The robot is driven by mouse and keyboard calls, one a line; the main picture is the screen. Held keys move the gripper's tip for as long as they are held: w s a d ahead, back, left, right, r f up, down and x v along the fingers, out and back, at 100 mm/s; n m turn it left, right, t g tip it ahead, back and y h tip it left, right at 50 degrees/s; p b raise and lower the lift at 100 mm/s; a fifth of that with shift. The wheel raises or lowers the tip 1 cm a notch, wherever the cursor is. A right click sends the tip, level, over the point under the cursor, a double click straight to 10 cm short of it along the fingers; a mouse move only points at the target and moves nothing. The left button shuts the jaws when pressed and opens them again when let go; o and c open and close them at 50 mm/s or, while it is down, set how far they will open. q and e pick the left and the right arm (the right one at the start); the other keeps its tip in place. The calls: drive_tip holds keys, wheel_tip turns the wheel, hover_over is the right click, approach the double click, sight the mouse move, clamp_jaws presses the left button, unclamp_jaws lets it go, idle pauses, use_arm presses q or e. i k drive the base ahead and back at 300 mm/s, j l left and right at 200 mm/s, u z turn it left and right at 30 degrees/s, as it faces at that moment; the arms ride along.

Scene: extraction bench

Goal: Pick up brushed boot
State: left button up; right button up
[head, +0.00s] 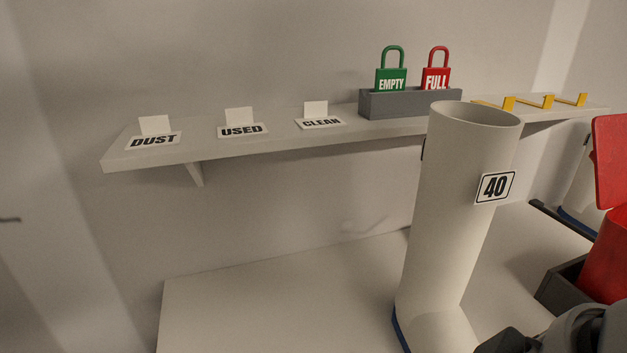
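A tall white boot (455,210) with a "40" label stands upright on the pale bench, its open top above the shelf edge. Its blue sole edge shows at the lower left, and its foot is cut off by the bottom of the picture. Part of a second white boot (580,180) with a blue sole shows at the right, mostly hidden. I cannot tell from the surfaces which boot is brushed. Part of my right gripper (510,342) shows at the bottom right, near the tall boot's foot. Its fingertips are not clear. My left gripper is out of view.
A wall shelf (225,150) carries signs "DUST", "USED" and "CLEAN", a grey holder (410,104) with green "EMPTY" and red "FULL" padlock tags, and yellow hooks (548,102). A red bin (608,255) in a dark tray stands right. The bench left of the boot (270,305) is clear.

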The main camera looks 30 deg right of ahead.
sight(468, 149)
drive_tip(key=l+z, duration=0.15)
drive_tip(key=z, duration=1.35)
drive_tip(key=k+l, duration=0.05)
